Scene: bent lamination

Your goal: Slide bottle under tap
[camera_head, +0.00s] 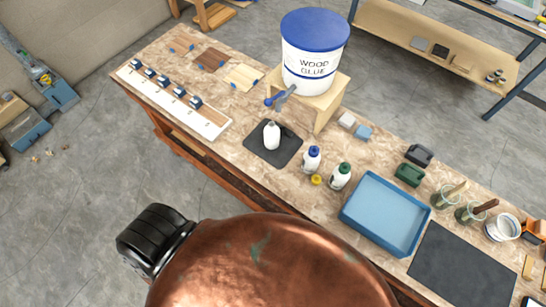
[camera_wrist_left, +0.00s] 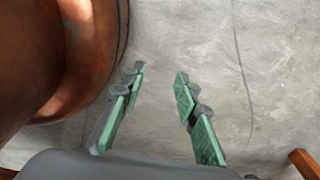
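A white bottle (camera_head: 271,136) with no coloured cap showing stands upright on a dark mat (camera_head: 287,151). The blue and grey tap (camera_head: 281,97) sticks out from the low front of the white WOOD GLUE bucket (camera_head: 314,62). The bottle stands just below the tap in the head view; I cannot tell whether its mouth is directly under the spout. My left gripper (camera_wrist_left: 160,72) shows only in the left wrist view. Its green-padded fingers are apart and empty, over the grey floor. My right gripper is not in view.
The bucket stands on a wooden stand (camera_head: 326,102). A blue-capped bottle (camera_head: 312,158), a green-capped bottle (camera_head: 340,177) and a yellow cap (camera_head: 316,180) are right of the mat. A blue tray (camera_head: 345,213) lies farther right.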

